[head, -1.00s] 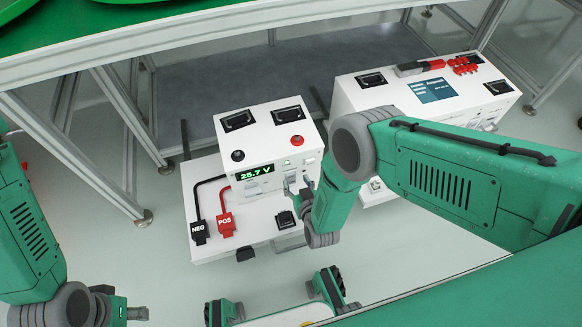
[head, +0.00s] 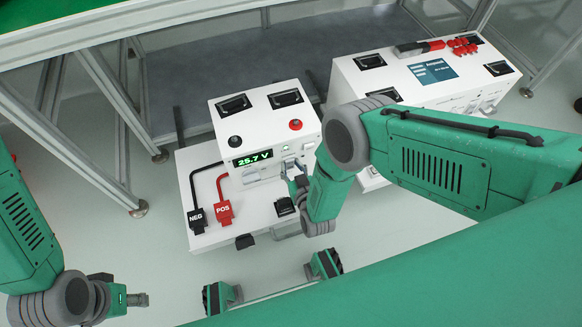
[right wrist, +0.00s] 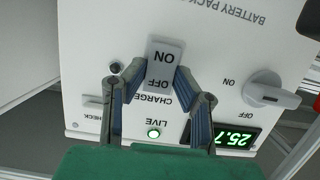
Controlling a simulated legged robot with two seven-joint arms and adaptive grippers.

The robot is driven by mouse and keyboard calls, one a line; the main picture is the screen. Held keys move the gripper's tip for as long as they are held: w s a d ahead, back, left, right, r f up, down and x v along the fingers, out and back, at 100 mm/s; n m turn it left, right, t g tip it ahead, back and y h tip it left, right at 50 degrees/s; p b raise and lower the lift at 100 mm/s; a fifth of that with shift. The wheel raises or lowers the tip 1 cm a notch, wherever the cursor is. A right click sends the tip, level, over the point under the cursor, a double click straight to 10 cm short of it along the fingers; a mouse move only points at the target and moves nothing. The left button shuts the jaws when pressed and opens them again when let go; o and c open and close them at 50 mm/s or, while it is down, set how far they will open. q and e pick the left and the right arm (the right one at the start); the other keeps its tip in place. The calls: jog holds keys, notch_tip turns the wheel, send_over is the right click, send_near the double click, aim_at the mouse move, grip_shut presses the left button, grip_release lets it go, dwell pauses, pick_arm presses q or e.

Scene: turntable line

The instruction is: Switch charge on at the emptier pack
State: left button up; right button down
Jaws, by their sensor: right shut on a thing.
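A white battery pack (head: 225,125) with a green 25.7 V readout (head: 252,159) stands on a white base. In the right wrist view its front panel shows upside down, with a grey charge rocker switch (right wrist: 163,65) marked ON and OFF, a lit green LIVE lamp (right wrist: 153,133) and a rotary ON/OFF knob (right wrist: 268,92). My right gripper (right wrist: 162,80) is shut on the charge switch, a fingertip on each side. Which way the rocker is tipped I cannot tell. In the head view my right gripper (head: 290,172) is partly hidden by its arm. My left gripper (head: 140,299) is at lower left, away from the pack; its jaws are too small to read.
A larger white unit (head: 385,82) with a blue screen (head: 433,70) stands to the right, partly behind my right arm. A metal-framed table (head: 200,35) stands behind. Floor at left front is open.

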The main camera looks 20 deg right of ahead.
jog(key=shift+s+f+t+b, duration=0.25)
jog(key=shift+f+t+b, duration=0.1)
jog(key=shift+f+t, duration=0.2)
jog(key=shift+a+r+t, duration=0.1)
jog(key=shift+r+t, duration=0.15)
jog(key=shift+d, duration=0.2)
jog(key=c, duration=1.3)
grip_release()
pick_arm(q)
jog(key=shift+f, duration=0.65)
pick_arm(e)
jog(key=shift+a, duration=0.1)
jog(key=s, duration=0.7)
jog(key=shift+s+r, duration=0.15)
jog(key=shift+r, duration=0.2)
